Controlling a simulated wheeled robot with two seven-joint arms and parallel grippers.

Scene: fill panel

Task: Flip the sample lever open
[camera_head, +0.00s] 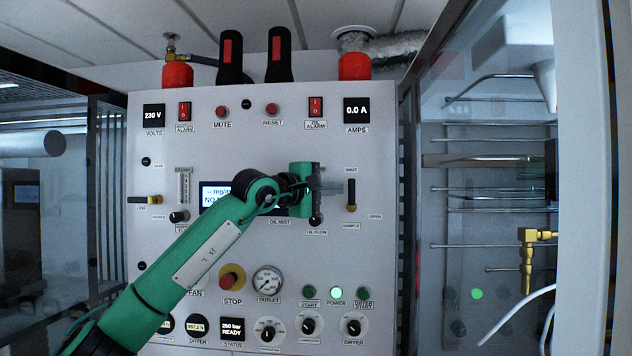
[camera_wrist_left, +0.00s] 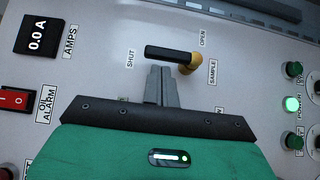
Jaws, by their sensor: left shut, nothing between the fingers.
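The sample lever (camera_head: 351,193) is on the right side of the white panel. It has a black handle on a brass pivot. The handle stands upright in the head view, pointing to the SHUT label; the OPEN label is to its right. In the left wrist view the sample lever (camera_wrist_left: 168,53) points left towards SHUT. My left gripper (camera_head: 338,188) is just left of the handle, fingers pointing right. Its closed, empty fingertips also show in the left wrist view (camera_wrist_left: 160,70), close beside the handle; I cannot tell whether they touch. My right gripper is not seen.
A similar line lever (camera_head: 145,199) is at the panel's left. The red stop button (camera_head: 231,279), outlet gauge (camera_head: 268,281) and lit green power lamp (camera_head: 336,293) are below. My left arm crosses the panel from lower left. The panel face right of the lever is clear.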

